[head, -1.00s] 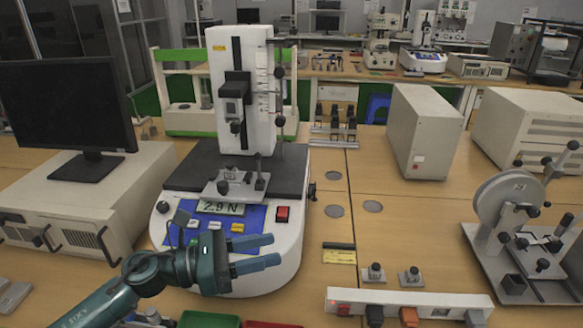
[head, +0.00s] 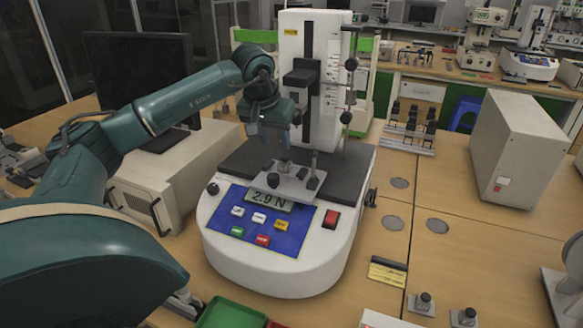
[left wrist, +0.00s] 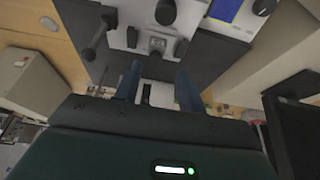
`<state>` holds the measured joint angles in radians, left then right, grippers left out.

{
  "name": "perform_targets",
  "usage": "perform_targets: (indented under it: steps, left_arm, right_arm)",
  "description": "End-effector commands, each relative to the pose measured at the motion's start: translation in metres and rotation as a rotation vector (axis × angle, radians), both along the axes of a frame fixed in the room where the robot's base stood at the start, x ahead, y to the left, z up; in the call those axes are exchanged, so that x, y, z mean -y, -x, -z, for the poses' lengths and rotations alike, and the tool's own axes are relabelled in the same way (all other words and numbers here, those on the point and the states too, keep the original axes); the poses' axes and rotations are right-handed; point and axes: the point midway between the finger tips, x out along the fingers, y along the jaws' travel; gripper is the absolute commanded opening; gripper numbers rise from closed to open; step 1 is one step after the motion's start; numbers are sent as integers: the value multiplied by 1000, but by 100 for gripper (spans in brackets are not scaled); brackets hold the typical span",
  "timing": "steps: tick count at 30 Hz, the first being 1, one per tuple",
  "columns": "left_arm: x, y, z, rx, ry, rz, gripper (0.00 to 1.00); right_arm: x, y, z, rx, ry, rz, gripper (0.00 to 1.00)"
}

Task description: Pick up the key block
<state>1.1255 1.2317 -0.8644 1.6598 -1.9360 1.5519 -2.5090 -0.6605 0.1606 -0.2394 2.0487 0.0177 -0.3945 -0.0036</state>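My left gripper (head: 275,136) points down over the test machine's metal fixture plate (head: 295,187). Its two blue fingers stand apart with nothing between them; in the left wrist view the gripper (left wrist: 158,88) is also open. A small metal block with a post (head: 284,168) sits on the plate just below the fingertips; I take it for the key block, though no label confirms this. The block (left wrist: 157,46) shows ahead of the gap between the fingers in the left wrist view, apart from them. My right gripper is not in view.
The white test machine (head: 315,250) reads 2.9 N; its column (head: 322,100) rises close behind the gripper. A black monitor (head: 110,80) stands left. Two small knobbed blocks (head: 423,302) (head: 464,317) lie at front right. A green tray (head: 232,314) is at the front edge.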

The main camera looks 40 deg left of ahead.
Motion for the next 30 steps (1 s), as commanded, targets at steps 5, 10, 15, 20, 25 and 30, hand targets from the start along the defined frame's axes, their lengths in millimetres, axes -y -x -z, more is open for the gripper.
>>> perform_targets:
  steps: [5,10,15,20,25,30]
  left_arm:
    - [-2,-11,27,-2,2,2,40]
    - [-4,-16,38,1,2,2,40]
    - [-4,-27,55,-3,4,0,40]
    - [-7,-36,76,-2,4,0,40]
    - [-7,-39,84,1,3,1,40]
    - [-7,-39,84,1,4,2,39]
  right_arm:
    - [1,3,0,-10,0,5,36]
    - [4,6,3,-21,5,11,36]
    - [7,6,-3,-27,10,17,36]
    - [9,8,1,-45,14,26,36]
    - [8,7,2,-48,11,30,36]
    - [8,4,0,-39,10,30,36]
